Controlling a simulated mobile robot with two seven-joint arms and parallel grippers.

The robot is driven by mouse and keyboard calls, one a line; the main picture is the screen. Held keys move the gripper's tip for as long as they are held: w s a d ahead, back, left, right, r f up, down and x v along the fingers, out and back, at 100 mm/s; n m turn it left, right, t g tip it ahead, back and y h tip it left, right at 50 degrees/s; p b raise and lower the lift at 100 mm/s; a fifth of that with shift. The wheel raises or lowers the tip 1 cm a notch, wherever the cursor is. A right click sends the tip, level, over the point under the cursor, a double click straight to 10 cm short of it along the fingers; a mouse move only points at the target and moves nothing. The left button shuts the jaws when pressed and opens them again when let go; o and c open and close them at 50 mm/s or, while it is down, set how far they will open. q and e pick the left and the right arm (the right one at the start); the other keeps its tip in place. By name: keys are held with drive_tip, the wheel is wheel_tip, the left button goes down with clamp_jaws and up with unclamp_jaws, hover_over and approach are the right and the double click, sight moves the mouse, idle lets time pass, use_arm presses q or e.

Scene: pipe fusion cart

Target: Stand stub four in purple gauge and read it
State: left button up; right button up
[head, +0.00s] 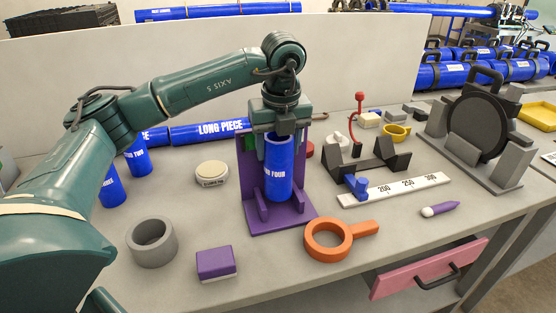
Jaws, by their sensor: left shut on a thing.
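Stub four (280,170) is a blue cylinder with a partly visible white label ending in "FOUR". It is upright, in front of the back plate of the purple gauge (281,223) and between its low side ribs. I cannot tell whether its lower end touches the gauge base. My left gripper (279,133) points down from above and is shut on the stub's upper end. The gripper and the stub hide much of the gauge's back plate, and no reading shows. My right gripper is not in view.
Other blue stubs (138,157) and a long piece (208,131) lie or stand behind left. A grey ring (152,242), purple block (216,264) and orange ring with handle (326,241) are in front. A white scale strip (395,189) lies right.

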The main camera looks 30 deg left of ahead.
use_arm(q)
drive_tip(key=shift+f, duration=2.05)
drive_tip(key=shift+f, duration=0.15)
drive_tip(key=o, duration=1.4)
drive_tip(key=r, duration=0.4)
drive_tip(key=s+d+r, duration=0.1)
drive_tip(key=r, duration=0.7)
drive_tip(key=shift+s+d+r, duration=0.15)
drive_tip(key=shift+d+r, duration=0.05)
drive_tip(key=shift+r, duration=0.05)
